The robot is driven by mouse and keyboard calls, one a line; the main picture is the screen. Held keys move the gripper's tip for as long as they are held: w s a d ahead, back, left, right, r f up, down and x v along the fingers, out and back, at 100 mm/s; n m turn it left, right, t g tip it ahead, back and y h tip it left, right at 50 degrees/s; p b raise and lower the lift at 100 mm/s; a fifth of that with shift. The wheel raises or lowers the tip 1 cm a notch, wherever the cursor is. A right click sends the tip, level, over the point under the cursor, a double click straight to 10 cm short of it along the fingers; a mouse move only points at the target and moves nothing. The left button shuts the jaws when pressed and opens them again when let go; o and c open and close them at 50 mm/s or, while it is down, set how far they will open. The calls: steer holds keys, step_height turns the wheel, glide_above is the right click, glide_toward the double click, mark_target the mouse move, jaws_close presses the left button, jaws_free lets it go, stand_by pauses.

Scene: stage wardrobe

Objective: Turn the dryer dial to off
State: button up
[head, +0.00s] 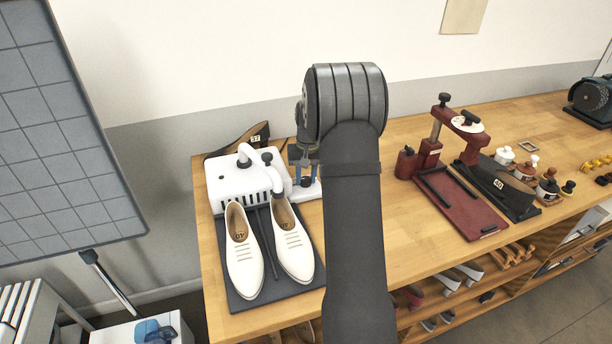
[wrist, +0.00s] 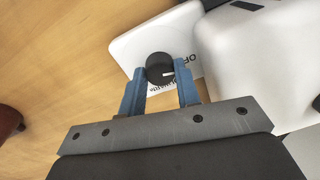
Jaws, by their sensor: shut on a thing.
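The dryer (head: 232,185) is a white box with two curved tubes, at the left end of the bench in the head view. The pointer lies toward the right in the picture. Part of the printed lettering, beginning "OF", shows beside the knob; the rest is hidden. My gripper (wrist: 161,78) has its blue fingers on either side of the dial and is shut on it. In the head view my arm partly hides the gripper (head: 304,174).
Two white shoes (head: 242,255) stand on a dark mat (head: 246,302) in front of the dryer. A dark wedge-shaped item (head: 225,148) lies behind it. A red press (head: 462,205) stands to the right, with bare bench (head: 412,245) between.

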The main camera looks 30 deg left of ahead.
steer(key=o, duration=1)
steer(key=r, duration=1.7)
steer(key=shift+w+d+r, duration=0.25)
steer(key=shift+d, duration=0.15)
steer(key=f, duration=1.7)
steer(key=shift+s+a+f, duration=0.25)
steer(key=shift+a, duration=0.15)
steer(key=shift+r, duration=0.1)
